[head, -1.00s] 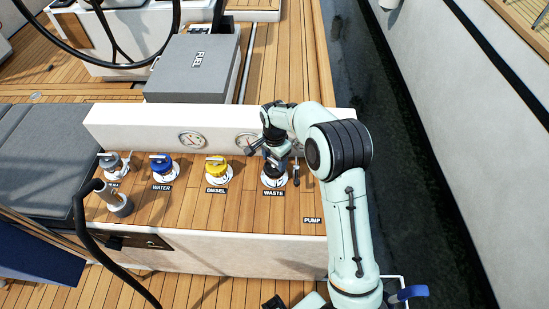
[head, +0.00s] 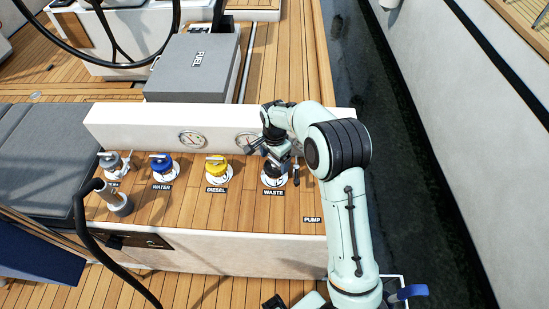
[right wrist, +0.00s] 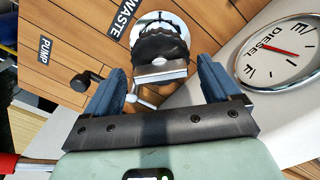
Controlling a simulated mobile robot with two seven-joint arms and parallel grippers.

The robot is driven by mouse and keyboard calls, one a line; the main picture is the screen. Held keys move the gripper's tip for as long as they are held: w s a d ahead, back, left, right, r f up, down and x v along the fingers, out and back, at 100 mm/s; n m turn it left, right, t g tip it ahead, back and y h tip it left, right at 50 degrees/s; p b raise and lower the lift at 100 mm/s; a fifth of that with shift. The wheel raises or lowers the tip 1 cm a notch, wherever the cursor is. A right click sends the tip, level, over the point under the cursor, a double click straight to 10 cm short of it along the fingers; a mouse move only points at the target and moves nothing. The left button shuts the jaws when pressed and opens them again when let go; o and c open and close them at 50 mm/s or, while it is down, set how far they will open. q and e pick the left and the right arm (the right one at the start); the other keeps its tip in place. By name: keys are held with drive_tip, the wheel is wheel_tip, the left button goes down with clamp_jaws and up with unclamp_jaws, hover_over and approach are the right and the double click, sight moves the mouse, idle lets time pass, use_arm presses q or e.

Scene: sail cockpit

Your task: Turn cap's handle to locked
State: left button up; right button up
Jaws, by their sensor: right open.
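The waste cap is black with a flat grey handle (right wrist: 160,71) across its top, and it sits in a white deck ring (right wrist: 140,22). In the head view the cap (head: 272,181) is partly hidden under my right gripper (head: 273,157). In the right wrist view my right gripper (right wrist: 160,82) is open, with one blue-grey finger on each side of the handle and visible space between. I cannot tell whether the fingertips reach down to the handle. A WASTE label (head: 273,192) lies in front of the cap. My left gripper is not in view.
Yellow diesel (head: 217,167), blue water (head: 162,166) and grey (head: 110,162) caps stand to the left on the teak deck. A white coaming with gauges (head: 192,140) rises behind. A PUMP label (right wrist: 45,62) and a small black fitting (right wrist: 85,80) are close by.

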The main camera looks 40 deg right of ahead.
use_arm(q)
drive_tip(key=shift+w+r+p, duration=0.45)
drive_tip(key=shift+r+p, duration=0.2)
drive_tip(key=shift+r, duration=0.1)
use_arm(e)
wheel_tip(320, 180, up, 14)
drive_tip(key=shift+f, duration=0.25)
